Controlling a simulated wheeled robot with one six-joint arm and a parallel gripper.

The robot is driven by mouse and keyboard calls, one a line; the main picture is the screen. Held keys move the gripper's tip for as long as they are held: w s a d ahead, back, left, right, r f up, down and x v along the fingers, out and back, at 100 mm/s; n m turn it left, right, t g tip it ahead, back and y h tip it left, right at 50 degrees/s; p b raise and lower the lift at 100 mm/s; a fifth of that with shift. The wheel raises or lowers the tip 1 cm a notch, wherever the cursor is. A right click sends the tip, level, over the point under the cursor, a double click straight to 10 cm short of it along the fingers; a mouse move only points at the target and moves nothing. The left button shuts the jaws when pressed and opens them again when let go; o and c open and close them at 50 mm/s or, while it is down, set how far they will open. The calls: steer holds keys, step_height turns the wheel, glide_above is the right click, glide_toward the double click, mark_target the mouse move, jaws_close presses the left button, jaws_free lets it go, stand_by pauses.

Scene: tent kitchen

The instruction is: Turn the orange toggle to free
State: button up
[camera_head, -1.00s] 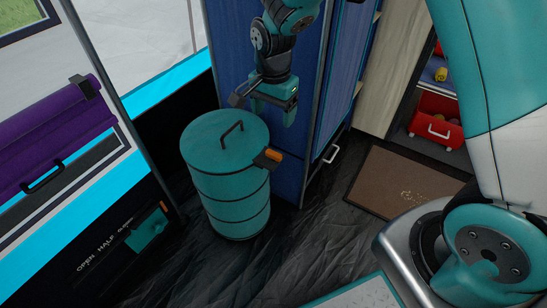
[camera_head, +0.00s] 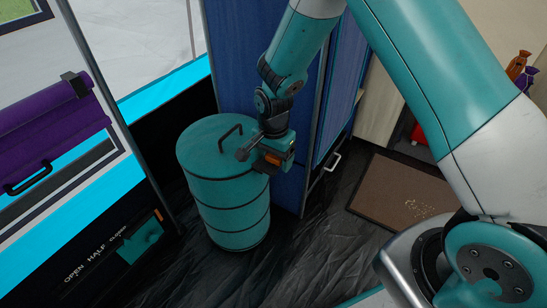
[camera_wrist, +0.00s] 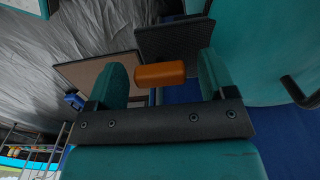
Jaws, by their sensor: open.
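The orange toggle (camera_wrist: 160,75) sits on a dark plate (camera_wrist: 172,38) at the side of the teal barrel (camera_head: 226,190). My gripper (camera_head: 266,156) is at the barrel's right upper side and hides part of the toggle (camera_head: 272,158) in the head view. In the wrist view my gripper (camera_wrist: 163,82) is open, with one teal finger on each side of the toggle. Narrow gaps show between the toggle and both fingers. No marking for free is readable on the plate.
The barrel's lid has a dark handle (camera_head: 231,134). A blue cabinet (camera_head: 315,185) stands close behind and right of the barrel. A panel labelled open, half and closed (camera_head: 98,255) is at the left. A brown mat (camera_head: 400,193) lies on the floor at the right.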

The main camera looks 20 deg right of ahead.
steer(key=c, duration=0.9)
steer(key=shift+c, duration=0.2)
steer(key=shift+r+p, duration=0.1)
steer(key=shift+p, duration=0.2)
steer(key=n+p, duration=0.2)
steer(key=n, duration=0.1)
steer(key=shift+r, duration=0.15)
steer(key=n+p, duration=0.4)
steer(key=n, duration=0.1)
steer(key=shift+n, duration=0.3)
steer(key=n+p, duration=0.2)
steer(key=n, duration=0.2)
steer(key=shift+f+n+p, duration=0.2)
steer(key=shift+n+p, duration=0.7)
steer(key=shift+n, duration=1.8)
